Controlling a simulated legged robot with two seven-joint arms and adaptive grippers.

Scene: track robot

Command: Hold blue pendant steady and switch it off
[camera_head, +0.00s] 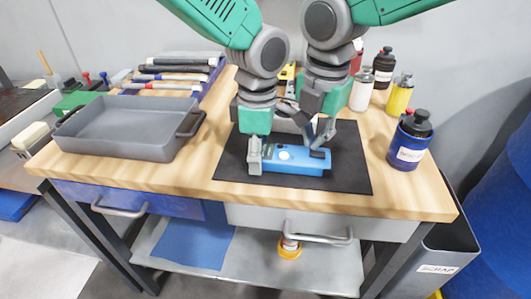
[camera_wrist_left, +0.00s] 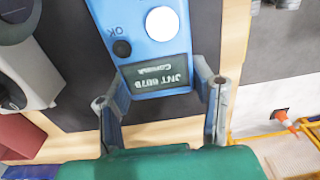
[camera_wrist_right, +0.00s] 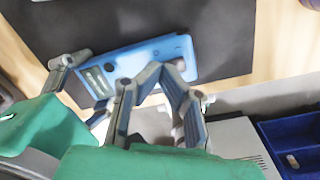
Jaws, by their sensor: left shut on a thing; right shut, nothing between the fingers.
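The blue pendant (camera_head: 293,160) lies on a black mat (camera_head: 345,165) on the wooden table. My left gripper (camera_head: 255,160) is shut on its left end, fingers on either side. In the left wrist view the pendant (camera_wrist_left: 190,40) shows a dark screen with text, a black button marked OK and a round white button. My right gripper (camera_head: 320,140) is shut and empty, its tips over the pendant's right part. In the right wrist view its fingertips (camera_wrist_right: 160,70) meet over or against the pendant (camera_wrist_right: 182,48); whether they touch it I cannot tell. The right end's controls are partly hidden.
A grey tray (camera_head: 120,130) stands left of the mat. A blue bottle (camera_head: 409,140) stands to the right, with more bottles behind it. Markers (camera_head: 175,77) lie at the back left. The mat's front right is clear.

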